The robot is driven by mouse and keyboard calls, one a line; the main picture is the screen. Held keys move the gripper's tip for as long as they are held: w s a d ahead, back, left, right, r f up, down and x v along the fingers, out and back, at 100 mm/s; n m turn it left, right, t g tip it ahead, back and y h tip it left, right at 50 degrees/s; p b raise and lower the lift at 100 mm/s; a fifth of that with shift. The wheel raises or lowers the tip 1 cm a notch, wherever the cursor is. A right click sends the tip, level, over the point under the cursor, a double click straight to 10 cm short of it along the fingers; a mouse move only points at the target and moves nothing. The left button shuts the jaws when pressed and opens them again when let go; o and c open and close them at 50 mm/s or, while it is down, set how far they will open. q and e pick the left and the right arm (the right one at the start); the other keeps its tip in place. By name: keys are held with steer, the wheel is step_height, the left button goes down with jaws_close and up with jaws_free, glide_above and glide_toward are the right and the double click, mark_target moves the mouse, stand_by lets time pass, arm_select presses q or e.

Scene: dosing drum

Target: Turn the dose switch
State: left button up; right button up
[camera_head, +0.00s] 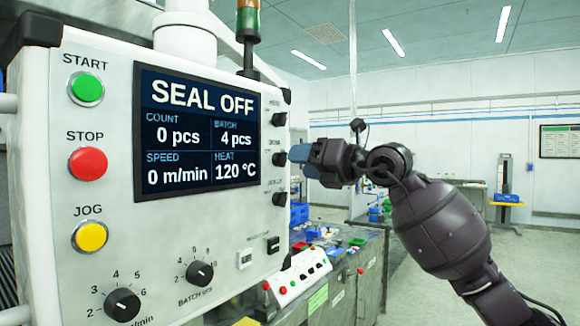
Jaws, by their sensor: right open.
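A white control panel (110,240) fills the left side, with a column of black rotary switches at its right edge. The middle switch (279,158) has a small label above it that seems to read DOSE, though it is hard to make out. My right gripper (292,154) reaches in from the right with its blue fingertips at this middle switch. It is open. I cannot tell whether the fingers touch the switch or straddle it. The switch's pointer direction is not clear. My left gripper is not in view.
Another switch (279,119) sits above and one (280,198) below, close to my fingers. The screen (197,130) reads SEAL OFF. Green, red and yellow buttons and two dials are further left. A bench (345,275) with a small button box (298,277) stands below.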

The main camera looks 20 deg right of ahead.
steer(key=v, duration=0.5)
steer(key=shift+s+d+b, duration=0.2)
steer(key=shift+s+b, duration=0.05)
steer(key=shift+b, duration=0.1)
